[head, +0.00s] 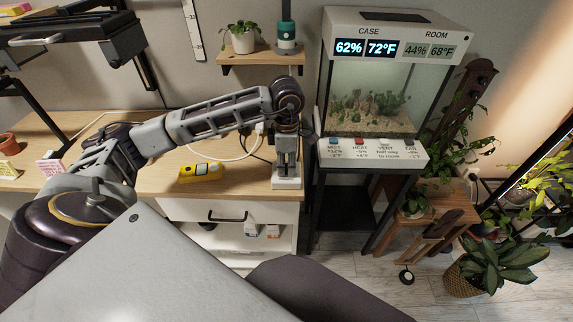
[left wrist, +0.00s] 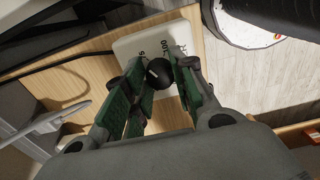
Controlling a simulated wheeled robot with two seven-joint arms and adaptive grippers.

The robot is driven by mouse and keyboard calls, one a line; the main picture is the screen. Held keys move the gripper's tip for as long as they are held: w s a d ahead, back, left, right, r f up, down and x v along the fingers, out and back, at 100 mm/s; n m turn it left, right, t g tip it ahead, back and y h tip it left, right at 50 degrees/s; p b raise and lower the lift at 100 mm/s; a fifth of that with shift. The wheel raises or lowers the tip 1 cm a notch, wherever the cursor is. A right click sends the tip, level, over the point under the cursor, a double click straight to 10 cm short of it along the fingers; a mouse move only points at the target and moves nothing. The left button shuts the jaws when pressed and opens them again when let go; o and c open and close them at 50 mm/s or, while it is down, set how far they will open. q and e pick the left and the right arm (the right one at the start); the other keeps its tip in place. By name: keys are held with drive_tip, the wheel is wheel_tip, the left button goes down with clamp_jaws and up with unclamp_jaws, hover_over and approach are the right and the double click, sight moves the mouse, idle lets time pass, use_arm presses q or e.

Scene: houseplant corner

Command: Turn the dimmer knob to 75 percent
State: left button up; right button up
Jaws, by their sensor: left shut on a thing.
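The dimmer is a pale box (head: 287,183) at the right front end of the wooden bench in the head view. In the left wrist view the box (left wrist: 128,46) shows printed scale marks, with "100" readable near the knob. Its round black knob (left wrist: 160,73) carries a small pale pointer mark; the exact setting cannot be read. My left gripper (head: 287,172) points down over the box, and its green-padded fingers (left wrist: 164,88) are shut on the knob from both sides. The gripper hides the knob in the head view. My right gripper is not in view.
A glass case (head: 372,95) with lit readouts and a row of labelled controls stands right of the dimmer. A yellow device (head: 201,171) lies on the bench to the left, with cables behind it. A shelf (head: 260,58) with a potted plant hangs above.

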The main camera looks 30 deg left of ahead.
sight(287, 166)
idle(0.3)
use_arm(q)
drive_tip(key=o, duration=1.1)
drive_tip(key=shift+c, duration=0.2)
wheel_tip(287, 166, up, 12)
idle(0.7)
